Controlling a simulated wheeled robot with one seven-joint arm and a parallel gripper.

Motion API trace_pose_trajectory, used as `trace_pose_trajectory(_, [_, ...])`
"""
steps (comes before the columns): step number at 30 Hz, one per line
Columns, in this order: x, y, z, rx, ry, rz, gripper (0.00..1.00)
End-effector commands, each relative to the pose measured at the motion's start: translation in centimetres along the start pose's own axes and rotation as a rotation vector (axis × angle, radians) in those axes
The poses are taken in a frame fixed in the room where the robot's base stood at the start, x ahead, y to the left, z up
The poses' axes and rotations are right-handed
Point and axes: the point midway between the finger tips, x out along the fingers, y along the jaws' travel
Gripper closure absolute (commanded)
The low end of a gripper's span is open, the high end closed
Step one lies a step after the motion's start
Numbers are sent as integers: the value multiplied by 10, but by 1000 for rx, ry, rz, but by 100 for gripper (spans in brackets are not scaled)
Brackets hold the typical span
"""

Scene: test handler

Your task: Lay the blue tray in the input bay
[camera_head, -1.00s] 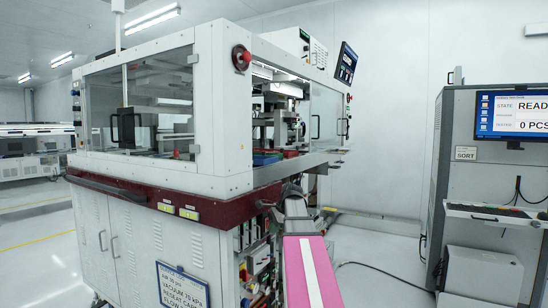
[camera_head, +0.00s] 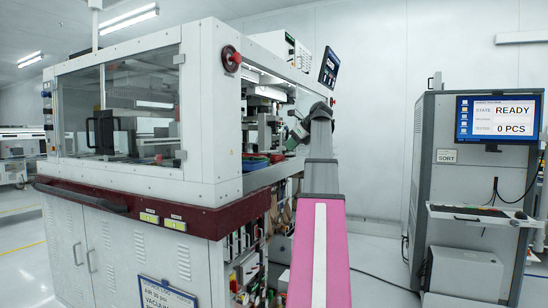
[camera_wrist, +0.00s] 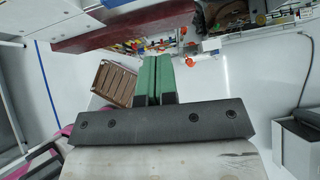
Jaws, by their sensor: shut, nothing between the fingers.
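My gripper (camera_wrist: 158,80) shows in the wrist view with its two green fingers pressed together and nothing between them. In the head view my gripper (camera_head: 298,130) is small, at the end of my raised arm, beside the open side of the big white test handler (camera_head: 212,120). A small bluish-green flat thing (camera_head: 256,164) lies on the handler's deck, with a red one beside it. I cannot tell whether it is the blue tray. Which part of the handler is the input bay is also not clear.
A brown slatted crate (camera_wrist: 115,82) stands low in the wrist view, left of my fingers. The handler's dark red edge (camera_wrist: 110,28) runs above it. A grey cabinet (camera_head: 470,195) with a screen (camera_head: 497,118) reading READY and 0 PCS stands right.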

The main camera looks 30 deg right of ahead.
Motion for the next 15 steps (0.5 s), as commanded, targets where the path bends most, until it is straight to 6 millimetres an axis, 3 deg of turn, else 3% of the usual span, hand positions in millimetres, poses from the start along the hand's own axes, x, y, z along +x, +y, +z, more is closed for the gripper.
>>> trace_pose_trajectory(15, [88,1,-1,-1,1,2,100])
